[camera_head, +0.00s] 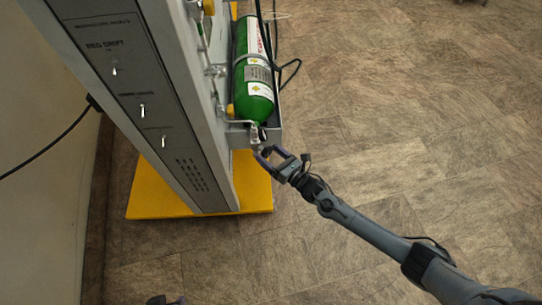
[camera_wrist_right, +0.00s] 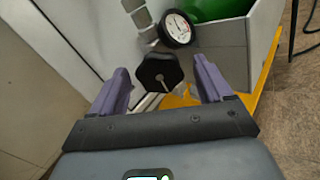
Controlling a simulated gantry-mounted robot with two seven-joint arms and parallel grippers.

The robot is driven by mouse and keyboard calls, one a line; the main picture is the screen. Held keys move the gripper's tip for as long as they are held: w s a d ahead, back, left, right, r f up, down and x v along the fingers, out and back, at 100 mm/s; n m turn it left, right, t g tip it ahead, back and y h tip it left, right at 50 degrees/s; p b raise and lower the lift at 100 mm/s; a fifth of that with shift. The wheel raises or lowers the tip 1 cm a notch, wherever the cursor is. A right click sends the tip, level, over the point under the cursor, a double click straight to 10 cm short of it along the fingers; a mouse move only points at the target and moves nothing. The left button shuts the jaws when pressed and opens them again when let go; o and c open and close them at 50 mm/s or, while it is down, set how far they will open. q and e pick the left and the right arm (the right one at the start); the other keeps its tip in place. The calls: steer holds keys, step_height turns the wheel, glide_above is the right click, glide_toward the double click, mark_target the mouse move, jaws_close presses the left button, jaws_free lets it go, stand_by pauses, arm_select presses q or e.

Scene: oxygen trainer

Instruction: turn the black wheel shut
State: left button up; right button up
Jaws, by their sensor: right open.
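The black wheel (camera_wrist_right: 158,72) shows in the right wrist view, a faceted knob with a small metal pin at its middle. It sits below the round white gauge (camera_wrist_right: 176,28). My right gripper (camera_wrist_right: 160,78) is open, with one purple finger on each side of the wheel in that view; I see no contact. In the head view my right gripper (camera_head: 268,154) is at the lower end of the green cylinder's holder, and the wheel is too small to make out. A dark tip at the bottom edge looks like my left gripper (camera_head: 165,300); its jaws cannot be read.
The green cylinder (camera_head: 253,88) stands in a grey holder (camera_head: 274,130) beside the tall grey panel (camera_head: 190,110). The yellow base (camera_head: 160,190) is under it. Black hoses (camera_head: 291,73) hang at the cylinder's right. The tiled floor (camera_head: 400,120) to the right is clear.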

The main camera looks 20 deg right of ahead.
steer(key=c, duration=1)
steer(key=shift+c, duration=0.2)
